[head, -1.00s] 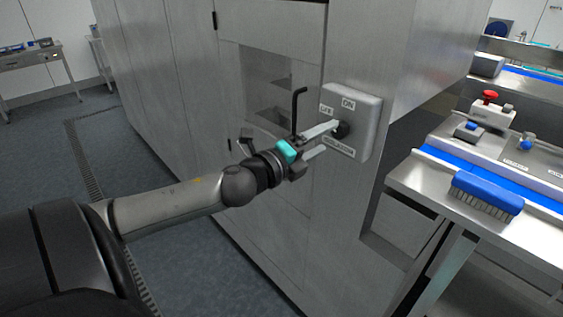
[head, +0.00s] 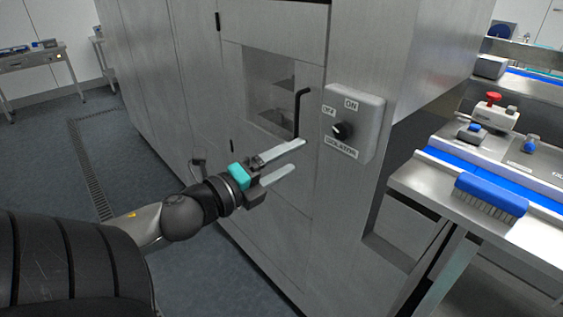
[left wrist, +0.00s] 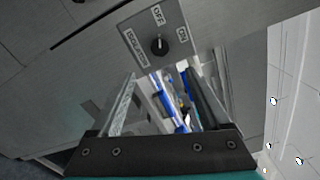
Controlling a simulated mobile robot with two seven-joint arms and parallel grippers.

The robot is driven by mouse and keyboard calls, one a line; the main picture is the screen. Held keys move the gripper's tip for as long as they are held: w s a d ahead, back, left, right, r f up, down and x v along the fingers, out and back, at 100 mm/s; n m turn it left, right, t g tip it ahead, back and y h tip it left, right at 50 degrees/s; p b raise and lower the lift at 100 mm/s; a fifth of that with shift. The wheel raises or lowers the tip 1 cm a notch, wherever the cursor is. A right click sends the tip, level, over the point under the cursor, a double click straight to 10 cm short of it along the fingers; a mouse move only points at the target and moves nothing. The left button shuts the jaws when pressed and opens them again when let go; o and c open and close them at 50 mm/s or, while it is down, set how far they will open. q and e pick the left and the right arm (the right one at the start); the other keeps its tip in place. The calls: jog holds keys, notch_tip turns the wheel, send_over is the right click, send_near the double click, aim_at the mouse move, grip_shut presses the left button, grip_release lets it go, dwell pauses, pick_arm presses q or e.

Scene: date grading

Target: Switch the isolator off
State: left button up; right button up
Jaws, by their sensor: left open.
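The isolator is a light grey box (head: 369,116) on the steel cabinet's side, labelled OFF, ON and ISOLATOR. Its black rotary knob (head: 342,130) is in plain sight. In the left wrist view the knob (left wrist: 159,46) has a pale mark that appears to point up at the OFF label (left wrist: 158,15). My left gripper (head: 307,175) is open and empty, left of and below the knob, clear of it. In the left wrist view its two fingers (left wrist: 160,77) are spread below the isolator box. My right gripper is not in view.
A black L-shaped handle (head: 297,110) stands out from the steel cabinet (head: 360,40), close to my upper finger. On the right, a steel bench (head: 408,178) holds a blue brush (head: 490,194) and a red-button box (head: 493,113). Floor at the left is open.

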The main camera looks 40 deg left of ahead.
pick_arm(q)
jog(key=shift+s, duration=0.65)
jog(key=s+a+f+n+g+y+b, duration=0.15)
jog(key=a+f+n, duration=0.3)
jog(key=f, duration=0.65)
jog(key=s+a+f+n+g+y+b, duration=0.1)
jog(key=a+f+n+g+y+b, duration=0.3)
jog(key=f, duration=0.6)
jog(key=s+a+f+n+g+b, duration=0.15)
jog(key=s+f, duration=0.25)
jog(key=f, duration=0.8)
jog(key=s+f+n+g+b, duration=0.1)
jog(key=s+f+n+b, duration=0.15)
jog(key=f, duration=0.95)
jog(key=s+d+f+n+g+h+b, duration=0.1)
jog(key=s+d+f+n+g+b, duration=0.1)
jog(key=s+d+f, duration=0.5)
jog(key=s+d+f+n+g+h+b, duration=0.1)
jog(key=s+d+f+n+g+b, duration=0.2)
jog(key=s+d+f, duration=0.5)
jog(key=s+d+f+n+g+h+b, duration=0.2)
jog(key=s+d+f, duration=0.6)
jog(key=f, duration=1)
jog(key=shift+d+f+n+g+b, duration=0.15)
jog(key=shift+d+n+g+b, duration=0.2)
jog(key=shift+d+g+b, duration=0.45)
jog(key=shift+s+a, duration=0.1)
jog(key=shift+s, duration=0.05)
jog(key=shift+c, duration=0.2)
